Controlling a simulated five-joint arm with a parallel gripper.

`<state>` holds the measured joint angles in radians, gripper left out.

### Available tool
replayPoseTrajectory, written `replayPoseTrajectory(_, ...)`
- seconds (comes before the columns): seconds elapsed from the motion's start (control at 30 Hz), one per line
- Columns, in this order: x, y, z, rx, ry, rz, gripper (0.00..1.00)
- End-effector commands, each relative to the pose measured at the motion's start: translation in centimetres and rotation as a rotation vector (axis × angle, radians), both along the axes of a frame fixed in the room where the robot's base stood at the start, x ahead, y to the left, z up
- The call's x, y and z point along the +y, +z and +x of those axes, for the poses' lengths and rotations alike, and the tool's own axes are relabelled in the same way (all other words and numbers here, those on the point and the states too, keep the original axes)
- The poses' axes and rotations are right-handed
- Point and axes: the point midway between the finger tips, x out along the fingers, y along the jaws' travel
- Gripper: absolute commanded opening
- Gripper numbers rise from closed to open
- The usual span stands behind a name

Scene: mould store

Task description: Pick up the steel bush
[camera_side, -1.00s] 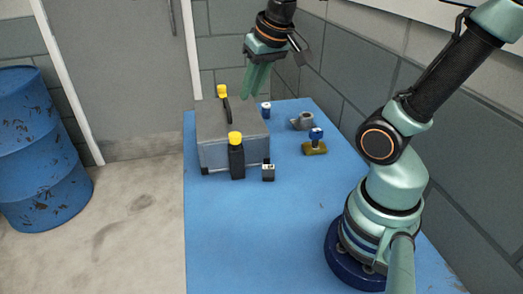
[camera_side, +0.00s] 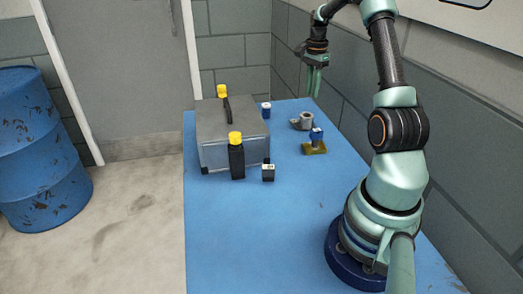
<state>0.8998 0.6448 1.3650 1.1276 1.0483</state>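The steel bush (camera_side: 307,121) appears to be the grey, round, hollow-looking piece at the back right of the blue table, with a low grey part joined to or beside its left side. My gripper (camera_side: 314,94) hangs above and slightly right of it in the picture, its green fingers pointing down. The fingers are apart from the bush, with a gap below them. They overlap from this side, so whether they are open or shut does not show. Nothing visible is held.
A grey case (camera_side: 232,122) stands left on the blue table (camera_side: 255,235). Yellow-capped black bottles (camera_side: 237,160), a small dark block (camera_side: 268,173), a blue-and-white item (camera_side: 266,110) and a blue-topped brass-coloured piece (camera_side: 314,147) are nearby. A wall borders the right. The table front is clear.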

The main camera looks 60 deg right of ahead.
Motion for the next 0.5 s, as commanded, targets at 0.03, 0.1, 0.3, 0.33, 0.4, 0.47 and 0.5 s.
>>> replayPoseTrajectory(0.03,-0.3,-0.4,-0.2,0.003,-0.013,0.003,0.23)
replayPoseTrajectory(0.1,-0.4,-1.2,-0.3,0.005,-0.02,0.006,0.23)
replayPoseTrajectory(0.3,-0.3,-4.3,-0.3,0.006,-0.017,0.007,0.23)
replayPoseTrajectory(0.33,-0.3,-4.8,-0.3,0.005,-0.017,0.006,0.23)
replayPoseTrajectory(0.4,-0.3,-5.5,-0.3,0.004,-0.016,0.006,0.23)
replayPoseTrajectory(0.47,-0.3,-6.0,-0.2,0.004,-0.016,0.005,0.23)
replayPoseTrajectory(0.5,-0.3,-6.2,-0.2,0.004,-0.015,0.005,0.23)
